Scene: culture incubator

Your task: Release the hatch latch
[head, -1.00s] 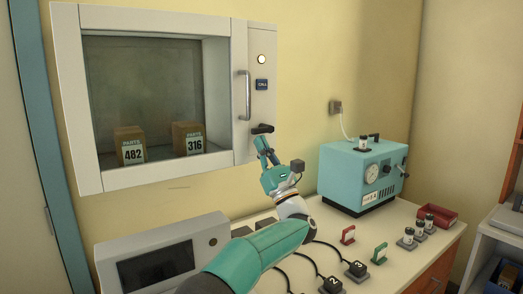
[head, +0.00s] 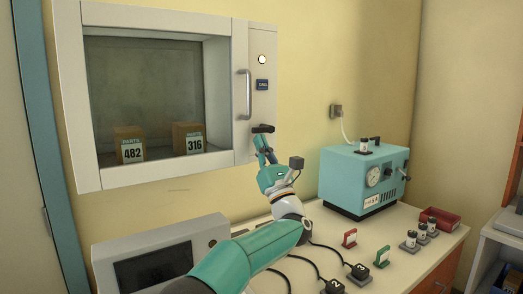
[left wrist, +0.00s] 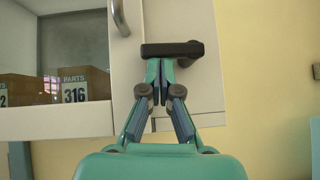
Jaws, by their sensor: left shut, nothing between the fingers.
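The hatch (head: 247,170) is a white-framed wall cabinet with a glass pane, at the upper left in the head view. Its latch (head: 263,129) is a short black lever, lying horizontal on the panel right of the door. The latch shows large in the left wrist view (left wrist: 185,49). My left gripper (head: 262,141) is shut and empty, with its fingertips (left wrist: 159,62) right at the underside of the lever. Whether they touch it I cannot tell. My right gripper is not in view.
A vertical metal handle (head: 245,94) is on the hatch door. Behind the glass stand two parts boxes (head: 188,138). A teal instrument (head: 362,180) stands on the counter to the right. A grey monitor box (head: 160,258) sits at lower left, near my arm.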

